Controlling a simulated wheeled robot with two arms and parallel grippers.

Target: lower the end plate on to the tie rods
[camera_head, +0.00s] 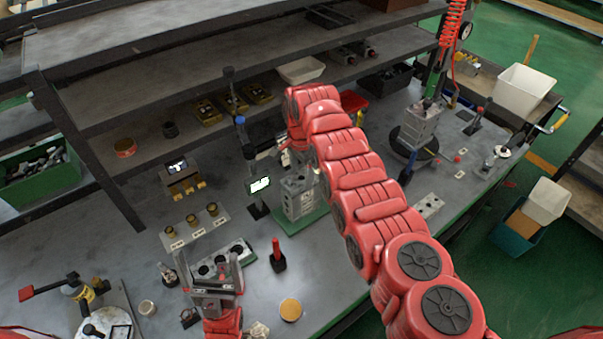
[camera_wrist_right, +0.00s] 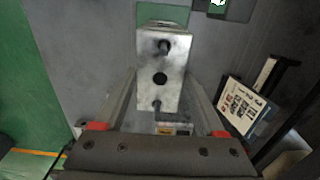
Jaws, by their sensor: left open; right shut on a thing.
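The end plate (camera_wrist_right: 174,88), a pale metal block face with a dark round hole in its middle, lies between the fingers of my right gripper (camera_wrist_right: 162,82), which is shut on it. A dark rod end or hole shows near each end of its face; I cannot tell how the plate sits on the tie rods. In the head view a grey valve block stack (camera_head: 298,197) stands upright on a green base, under my right arm, which partly hides the plate and gripper. My left gripper (camera_head: 214,268) is open and empty, beside a pale block with round dark ports (camera_head: 222,262).
A small lit screen (camera_head: 260,185) stands left of the stack. Another grey block (camera_head: 420,122) stands on a dark round stand at right. Shelves (camera_head: 200,75) run along the back.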

